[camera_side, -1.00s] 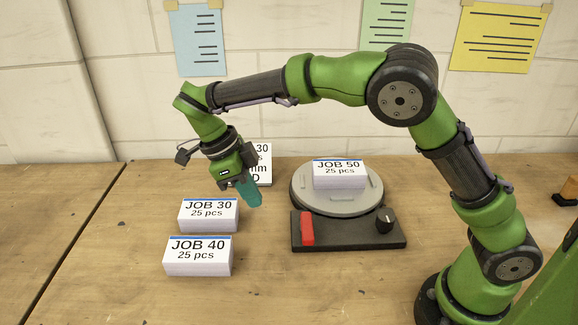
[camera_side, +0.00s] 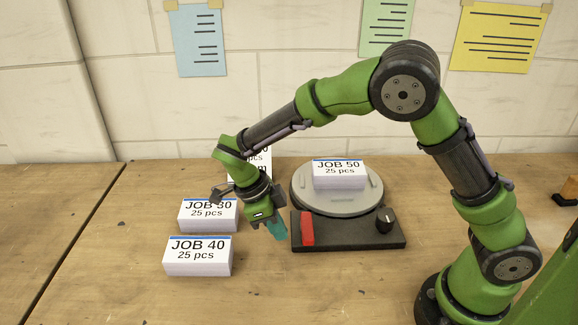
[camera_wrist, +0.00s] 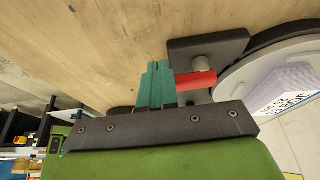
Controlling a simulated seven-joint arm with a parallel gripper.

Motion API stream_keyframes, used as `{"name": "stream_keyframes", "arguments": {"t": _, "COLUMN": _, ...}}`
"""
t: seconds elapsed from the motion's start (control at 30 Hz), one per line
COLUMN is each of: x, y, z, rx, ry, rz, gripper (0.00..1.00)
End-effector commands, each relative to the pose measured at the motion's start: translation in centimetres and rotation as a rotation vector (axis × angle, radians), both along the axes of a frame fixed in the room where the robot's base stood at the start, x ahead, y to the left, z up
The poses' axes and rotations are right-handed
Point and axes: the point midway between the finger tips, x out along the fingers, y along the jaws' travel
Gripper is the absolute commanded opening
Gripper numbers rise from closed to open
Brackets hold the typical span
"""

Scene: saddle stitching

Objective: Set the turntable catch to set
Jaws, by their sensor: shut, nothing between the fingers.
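The turntable (camera_side: 352,200) is a round grey plate on a dark base (camera_side: 345,240). A red catch lever (camera_side: 307,228) stands at the left of the base, and a black knob (camera_side: 385,220) is at the right. My gripper (camera_side: 278,230) is shut and empty, with teal fingers pointing down just left of the red lever. In the wrist view the shut fingers (camera_wrist: 155,82) are beside the red lever (camera_wrist: 196,85), with a small gap seeming to lie between them. Whether they touch it I cannot tell. The catch's markings are not readable.
A JOB 50 stack (camera_side: 339,175) sits on the turntable. A JOB 40 stack (camera_side: 198,256) and a partly hidden JOB 30 stack (camera_side: 200,222) stand to the left. The front of the table is clear.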

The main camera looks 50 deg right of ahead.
Motion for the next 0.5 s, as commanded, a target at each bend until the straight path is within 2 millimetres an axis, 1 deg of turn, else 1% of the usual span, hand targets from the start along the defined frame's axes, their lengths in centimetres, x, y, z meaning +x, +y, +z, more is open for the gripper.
{"name": "stream_keyframes", "arguments": {"t": 0.1, "x": -1.1, "y": -1.1, "z": 0.2, "rx": 0.002, "ry": -0.003, "rz": -0.002, "gripper": 0.00}}
{"name": "stream_keyframes", "arguments": {"t": 0.2, "x": -1.6, "y": -1.7, "z": 0.1, "rx": 0.001, "ry": -0.002, "rz": -0.002, "gripper": 0.00}}
{"name": "stream_keyframes", "arguments": {"t": 0.5, "x": -2.0, "y": -2.0, "z": 0.1, "rx": 0.000, "ry": -0.002, "rz": -0.001, "gripper": 0.00}}
